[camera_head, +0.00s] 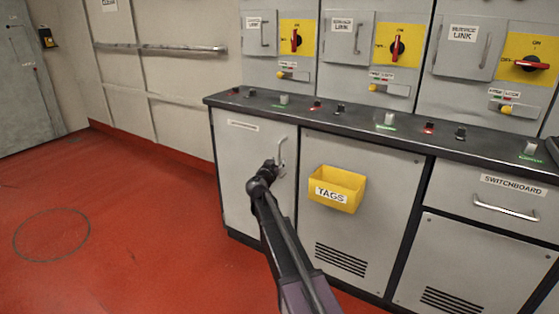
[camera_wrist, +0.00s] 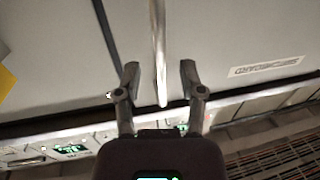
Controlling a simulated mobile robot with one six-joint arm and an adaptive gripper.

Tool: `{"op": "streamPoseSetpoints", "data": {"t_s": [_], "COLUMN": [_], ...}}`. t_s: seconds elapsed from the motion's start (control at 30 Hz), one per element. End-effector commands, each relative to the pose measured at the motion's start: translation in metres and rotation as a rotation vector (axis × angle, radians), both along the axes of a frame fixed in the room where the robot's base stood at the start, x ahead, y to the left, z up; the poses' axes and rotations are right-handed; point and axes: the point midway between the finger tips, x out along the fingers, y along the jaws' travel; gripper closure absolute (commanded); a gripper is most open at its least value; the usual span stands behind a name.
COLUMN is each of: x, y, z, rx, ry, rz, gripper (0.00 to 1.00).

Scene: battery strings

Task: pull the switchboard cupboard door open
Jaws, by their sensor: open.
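The switchboard cupboard door (camera_head: 240,180) is the grey panel at the left end of the counter front, and it looks closed. A small label (camera_head: 243,125) is at its top; in the wrist view this label (camera_wrist: 267,66) reads SWITCHBOARD upside down. A slim upright metal handle (camera_head: 283,150) is near the door's right edge. Contact cannot be seen in the head view.
A yellow TAGS box (camera_head: 337,190) sticks out from the panel right of the door. The dark counter edge (camera_head: 330,130) runs above, with knobs and lamps. A drawer with a bar handle (camera_head: 505,207) is at right. Red floor (camera_head: 130,230) left of the cupboard is clear.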

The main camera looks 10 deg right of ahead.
Motion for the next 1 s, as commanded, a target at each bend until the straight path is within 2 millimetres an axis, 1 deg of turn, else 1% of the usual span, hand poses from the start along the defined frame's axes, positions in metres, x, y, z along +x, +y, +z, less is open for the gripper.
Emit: {"op": "streamPoseSetpoints", "data": {"t_s": [0.03, 0.2, 0.63, 0.67, 0.7, 0.77, 0.8, 1.0], "x": [0.007, 0.017, 0.02, 0.02, 0.02, 0.02, 0.02, 0.02], "y": [-0.003, -0.011, -0.014, -0.014, -0.014, -0.014, -0.014, -0.014], "z": [0.0, 0.0, 0.0, 0.0, 0.0, 0.0, 0.0, 0.0], "rx": [0.0, 0.0, 0.0, 0.0, 0.0, 0.0, 0.0, 0.0], "ry": [0.0, 0.0, 0.0, 0.0, 0.0, 0.0, 0.0, 0.0], "rz": [0.0, 0.0, 0.0, 0.0, 0.0, 0.0, 0.0, 0.0], "gripper": [0.49, 0.49, 0.49, 0.58, 0.7, 0.88, 0.99, 1.0]}}
